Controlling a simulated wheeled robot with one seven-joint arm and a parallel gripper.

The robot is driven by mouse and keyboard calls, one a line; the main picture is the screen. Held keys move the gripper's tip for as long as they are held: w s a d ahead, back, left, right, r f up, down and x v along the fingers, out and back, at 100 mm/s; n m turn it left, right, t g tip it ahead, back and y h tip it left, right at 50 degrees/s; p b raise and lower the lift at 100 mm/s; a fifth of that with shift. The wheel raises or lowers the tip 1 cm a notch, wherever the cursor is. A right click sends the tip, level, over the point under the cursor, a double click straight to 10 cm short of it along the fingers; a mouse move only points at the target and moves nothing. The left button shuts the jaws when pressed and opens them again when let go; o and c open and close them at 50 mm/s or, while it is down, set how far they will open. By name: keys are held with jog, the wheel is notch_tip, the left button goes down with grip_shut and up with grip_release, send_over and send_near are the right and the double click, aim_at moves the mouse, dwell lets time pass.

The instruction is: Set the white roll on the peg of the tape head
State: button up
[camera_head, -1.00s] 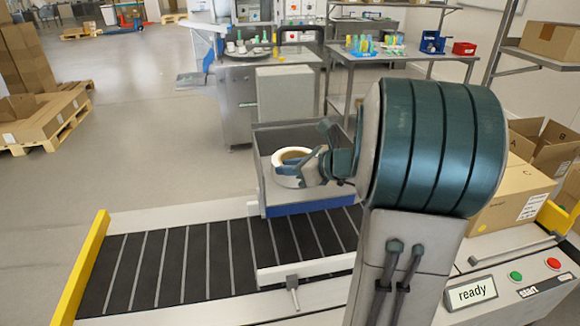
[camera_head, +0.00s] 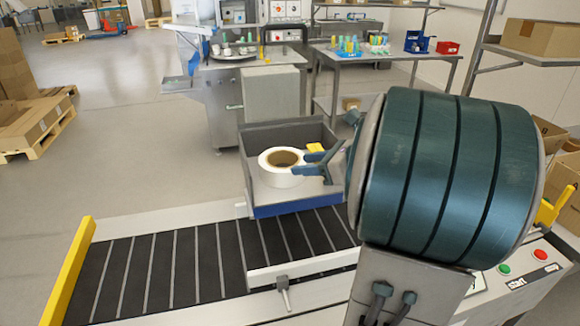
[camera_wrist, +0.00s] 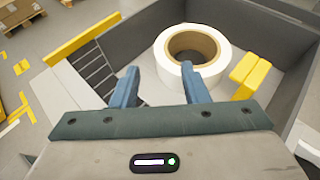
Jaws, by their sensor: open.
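The white roll (camera_head: 272,177) lies flat, core opening up, in a grey open-topped box (camera_head: 246,172) beside the conveyor. In the wrist view, the roll (camera_wrist: 168,69) shows a brown core. My gripper (camera_head: 311,164) is open at the right side of the roll, its blue fingers apart. In the wrist view, my gripper (camera_wrist: 158,80) has its right finger overlapping the roll's near edge; I cannot tell whether they touch. The roll is not between the fingers. No peg can be made out, and I cannot tell which part is the tape head.
The black conveyor (camera_head: 180,265) runs in front, with a yellow end bar (camera_head: 78,270) at left. A steel cabinet (camera_head: 272,93) stands behind.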

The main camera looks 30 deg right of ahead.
jog(key=s+a+f+n+g+h, duration=0.3)
jog(key=s+a+n, duration=0.5)
jog(key=n, duration=0.6)
jog(key=s+a+f+n+g+h, duration=0.4)
jog(key=s+a+n, duration=0.4)
jog(key=n, duration=0.7)
notch_tip(320, 180, down, 2)
jog(key=shift+f+g, duration=0.15)
jog(key=shift+g, duration=0.45)
jog(key=shift+c, duration=0.5)
